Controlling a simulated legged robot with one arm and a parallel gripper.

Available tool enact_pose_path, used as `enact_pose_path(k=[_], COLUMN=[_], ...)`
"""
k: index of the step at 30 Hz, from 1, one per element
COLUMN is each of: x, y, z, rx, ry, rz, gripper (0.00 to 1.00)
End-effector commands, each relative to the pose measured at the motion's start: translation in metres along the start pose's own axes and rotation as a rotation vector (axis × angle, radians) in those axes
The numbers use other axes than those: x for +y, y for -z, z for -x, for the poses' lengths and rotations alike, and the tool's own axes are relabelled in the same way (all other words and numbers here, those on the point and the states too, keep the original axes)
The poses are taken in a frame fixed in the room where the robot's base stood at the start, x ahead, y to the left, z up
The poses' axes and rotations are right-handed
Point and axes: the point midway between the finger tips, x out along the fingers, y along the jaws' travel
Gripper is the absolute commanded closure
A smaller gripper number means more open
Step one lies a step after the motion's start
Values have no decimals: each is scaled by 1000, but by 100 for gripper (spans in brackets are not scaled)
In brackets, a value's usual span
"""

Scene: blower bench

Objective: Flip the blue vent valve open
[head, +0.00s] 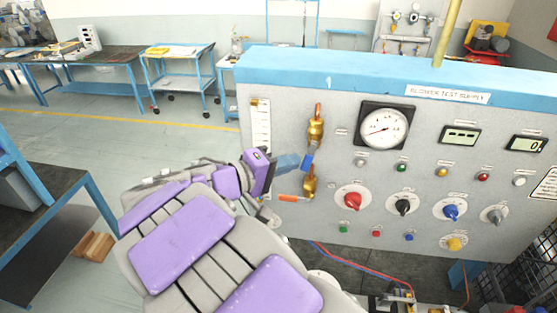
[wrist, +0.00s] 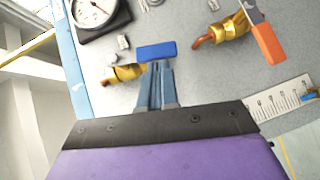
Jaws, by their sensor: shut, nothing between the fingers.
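The blue vent valve handle (head: 307,162) sits on the panel just below the upper brass valve body (head: 316,128). In the wrist view the blue handle (wrist: 157,51) lies crosswise just beyond my fingertips, with part of the brass body (wrist: 127,73) to its left. My gripper (head: 296,161) is shut and empty, pointing at the handle from the left. In the wrist view its fingertips (wrist: 160,66) are close together at the handle's near edge. I cannot tell whether they touch it.
A lower brass valve (head: 310,186) has an orange handle (head: 291,198) pointing left, close under my gripper. A scale strip (head: 261,125) is left of the valves. A gauge (head: 385,128) and several knobs and buttons fill the panel's right.

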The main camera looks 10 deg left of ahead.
Motion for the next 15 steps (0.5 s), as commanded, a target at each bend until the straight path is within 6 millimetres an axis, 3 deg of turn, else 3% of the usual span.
enact_pose_path(k=[15], x=[-1], y=[-4], z=[-3], rx=[0], ry=[-27], rz=[23], gripper=[100])
